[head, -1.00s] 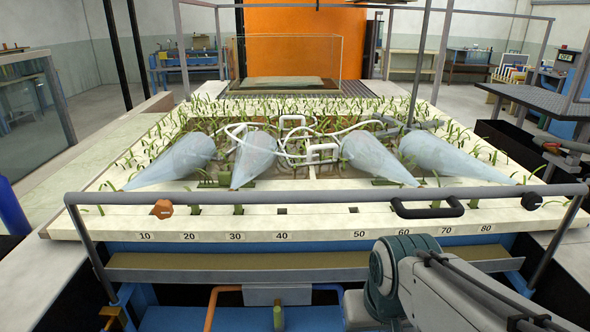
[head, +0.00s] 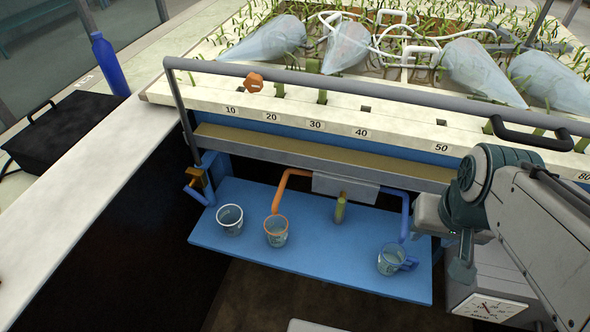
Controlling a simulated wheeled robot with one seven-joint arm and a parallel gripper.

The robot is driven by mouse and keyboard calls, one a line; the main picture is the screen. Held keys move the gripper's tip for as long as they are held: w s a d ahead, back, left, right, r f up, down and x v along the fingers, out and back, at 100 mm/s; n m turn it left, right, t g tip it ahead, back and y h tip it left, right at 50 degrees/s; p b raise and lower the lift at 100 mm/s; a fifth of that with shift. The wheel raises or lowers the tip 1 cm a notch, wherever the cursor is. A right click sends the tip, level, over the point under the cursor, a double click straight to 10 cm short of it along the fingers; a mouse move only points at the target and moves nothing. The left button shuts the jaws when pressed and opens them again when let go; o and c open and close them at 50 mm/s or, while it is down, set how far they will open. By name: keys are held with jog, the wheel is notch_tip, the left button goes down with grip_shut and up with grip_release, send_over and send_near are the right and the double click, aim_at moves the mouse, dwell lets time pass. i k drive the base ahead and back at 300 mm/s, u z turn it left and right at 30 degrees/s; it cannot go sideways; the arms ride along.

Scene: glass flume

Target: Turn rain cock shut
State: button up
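No label shows which fitting is the rain cock. A small yellow-brown fitting (head: 194,177) is at the left end of the frame, above a blue bent spout (head: 199,195). Below the bench front are an orange pipe (head: 289,184), a greenish spout (head: 340,207) and a blue pipe (head: 405,218). My arm reaches in from the right. Its lower end, where my gripper (head: 461,270) seems to be, points down right of the blue shelf. Its fingers cannot be told apart, and it touches none of these fittings.
Three cups stand on the blue shelf (head: 330,262): a white-rimmed one (head: 230,220), an orange-rimmed one (head: 276,232) and a blue one (head: 396,260). The grey rail (head: 350,91) and black handle (head: 530,135) cross the bench front.

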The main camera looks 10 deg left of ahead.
aim_at(189, 189)
jog(key=u, duration=1.25)
jog(key=k, duration=1.25)
jog(key=z, duration=0.3)
jog(key=i, duration=1.1)
jog(key=u, duration=1.2)
jog(key=i, duration=0.7)
jog(key=u, duration=0.65)
